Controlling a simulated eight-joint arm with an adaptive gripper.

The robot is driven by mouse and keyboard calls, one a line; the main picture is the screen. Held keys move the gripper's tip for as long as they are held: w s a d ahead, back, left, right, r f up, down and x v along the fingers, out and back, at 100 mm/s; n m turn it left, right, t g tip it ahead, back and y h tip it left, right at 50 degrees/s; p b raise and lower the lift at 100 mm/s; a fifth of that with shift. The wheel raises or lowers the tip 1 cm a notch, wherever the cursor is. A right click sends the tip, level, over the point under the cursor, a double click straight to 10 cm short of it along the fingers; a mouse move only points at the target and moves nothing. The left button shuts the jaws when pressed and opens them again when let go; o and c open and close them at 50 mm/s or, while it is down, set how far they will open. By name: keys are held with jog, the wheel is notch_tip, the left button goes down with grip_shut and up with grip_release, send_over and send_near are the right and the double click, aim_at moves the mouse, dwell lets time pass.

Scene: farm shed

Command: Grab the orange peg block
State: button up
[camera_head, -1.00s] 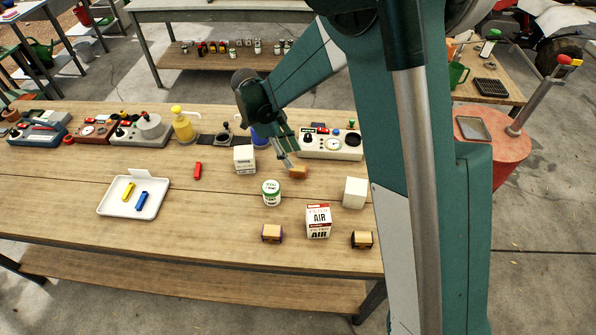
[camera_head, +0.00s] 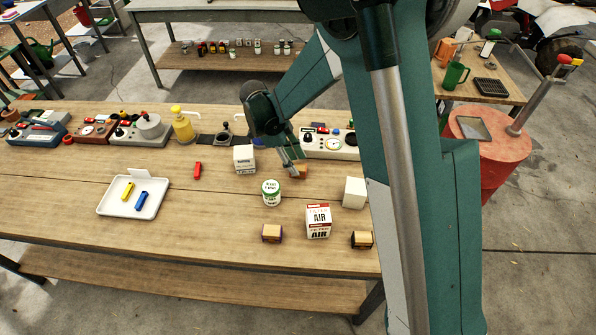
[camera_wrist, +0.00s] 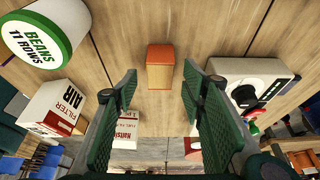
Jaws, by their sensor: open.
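The orange peg block (camera_head: 302,171) is a small wooden block with an orange end. It stands on the wooden table, in front of the control box with a gauge. My gripper (camera_head: 293,172) is right beside it at its left in the head view and partly covers it. In the wrist view the peg block (camera_wrist: 160,69) lies ahead of my open gripper (camera_wrist: 160,82), roughly centred between the two green fingertips. Nothing is held. I cannot tell whether a finger touches the block.
A control box (camera_head: 328,144) stands close behind the block. A bean can (camera_head: 271,192), a white cube (camera_head: 354,192), an air filter box (camera_head: 318,220) and another box (camera_head: 244,158) surround it. Two similar blocks, one purple-ended (camera_head: 271,233) and one black-ended (camera_head: 361,239), stand nearer the front edge.

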aim_at(298, 167)
jog(key=shift+x, duration=1.65)
